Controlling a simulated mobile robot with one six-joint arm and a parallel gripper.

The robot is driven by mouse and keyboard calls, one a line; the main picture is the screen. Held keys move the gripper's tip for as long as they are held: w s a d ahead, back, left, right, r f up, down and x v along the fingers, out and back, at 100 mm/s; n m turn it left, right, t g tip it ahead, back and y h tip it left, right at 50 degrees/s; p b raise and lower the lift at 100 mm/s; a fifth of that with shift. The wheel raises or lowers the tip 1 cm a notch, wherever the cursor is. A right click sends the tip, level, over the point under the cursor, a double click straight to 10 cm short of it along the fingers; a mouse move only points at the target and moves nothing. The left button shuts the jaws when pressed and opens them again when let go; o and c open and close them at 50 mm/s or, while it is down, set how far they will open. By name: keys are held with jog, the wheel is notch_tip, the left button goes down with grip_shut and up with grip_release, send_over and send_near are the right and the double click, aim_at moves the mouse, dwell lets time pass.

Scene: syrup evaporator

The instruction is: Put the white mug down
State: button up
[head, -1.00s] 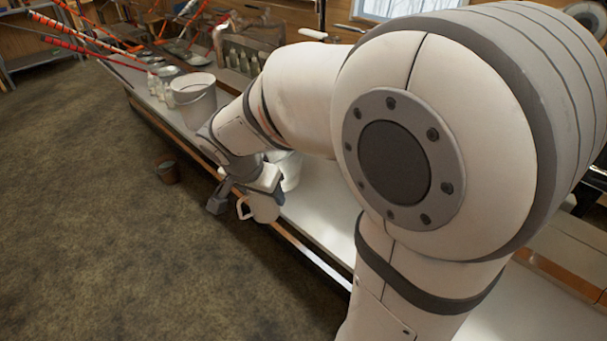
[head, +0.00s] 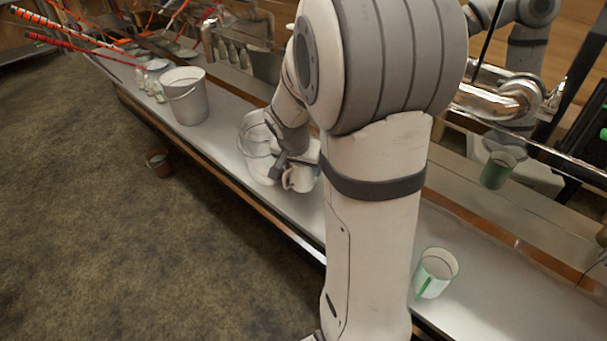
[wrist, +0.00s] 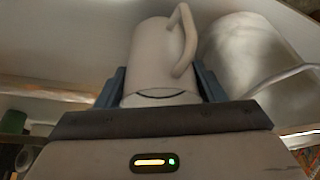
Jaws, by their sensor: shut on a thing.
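The white mug (head: 299,180) is held by my gripper (head: 287,164) over the long light counter (head: 235,118), close to a pale bucket (head: 254,141). In the wrist view the white mug (wrist: 158,58) sits between the two dark fingers of my gripper (wrist: 162,88), which are shut on it. Its handle points up and to the right. The bucket (wrist: 245,48) stands right beside it there. Whether the mug's base touches the counter cannot be told. My arm hides part of the counter.
A metal bucket (head: 187,98) and glass jars (head: 150,84) stand farther left on the counter. A brown pot (head: 159,164) is on the floor. Red-and-white rods (head: 80,47) stick out at upper left.

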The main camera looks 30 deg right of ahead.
aim_at(303, 175)
notch_tip(303, 175, down, 3)
jog(key=shift+r, duration=0.1)
jog(key=shift+w+d+f, duration=0.1)
jog(key=shift+d+f, duration=0.05)
jog(key=shift+f, duration=0.2)
jog(key=shift+f, duration=0.1)
jog(key=o, duration=1)
